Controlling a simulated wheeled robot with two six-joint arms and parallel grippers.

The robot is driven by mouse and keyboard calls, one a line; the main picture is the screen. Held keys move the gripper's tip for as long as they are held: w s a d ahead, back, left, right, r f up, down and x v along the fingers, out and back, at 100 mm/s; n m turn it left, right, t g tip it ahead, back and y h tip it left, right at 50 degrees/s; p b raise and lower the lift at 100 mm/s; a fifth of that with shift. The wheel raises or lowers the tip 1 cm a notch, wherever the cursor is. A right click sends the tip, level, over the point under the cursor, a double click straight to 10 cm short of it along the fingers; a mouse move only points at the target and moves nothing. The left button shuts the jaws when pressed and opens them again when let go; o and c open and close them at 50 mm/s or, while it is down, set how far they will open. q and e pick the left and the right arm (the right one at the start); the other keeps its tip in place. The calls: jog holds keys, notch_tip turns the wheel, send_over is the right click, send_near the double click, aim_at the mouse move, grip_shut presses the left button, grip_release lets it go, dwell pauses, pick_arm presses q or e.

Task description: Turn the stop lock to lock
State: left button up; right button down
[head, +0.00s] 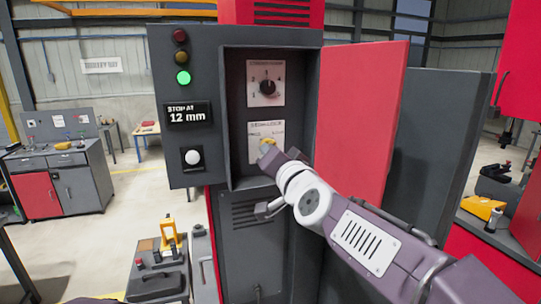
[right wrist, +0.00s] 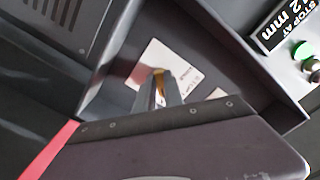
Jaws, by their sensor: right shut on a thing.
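The stop lock is a small yellow-brown handle (right wrist: 158,74) on a white label plate (head: 254,130), low inside the open recess of the grey cabinet. In the head view my right gripper (head: 267,152) reaches into the recess from the lower right and covers part of the handle and plate. In the right wrist view the narrow fingers of my right gripper (right wrist: 160,95) are shut on the handle. The plate (right wrist: 147,62) shows behind them, its lettering partly hidden. The handle's exact angle is hard to tell. My left gripper is not in view.
A black dial (head: 267,87) sits above the stop lock. The recess walls stand close around my right gripper. A red door (head: 362,115) stands open at the right. On the left panel are a lit green lamp (head: 183,77), a "STOP AT 12 mm" sign (head: 188,113) and a white button (head: 192,157).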

jog(key=shift+r+m, duration=0.25)
jog(key=shift+m, duration=0.15)
jog(key=c, duration=1.4)
grip_release()
jog(key=shift+c, duration=0.2)
jog(key=shift+s+d, duration=0.1)
jog(key=shift+d, duration=0.05)
jog(key=shift+f, duration=0.1)
jog(key=shift+f, duration=0.15)
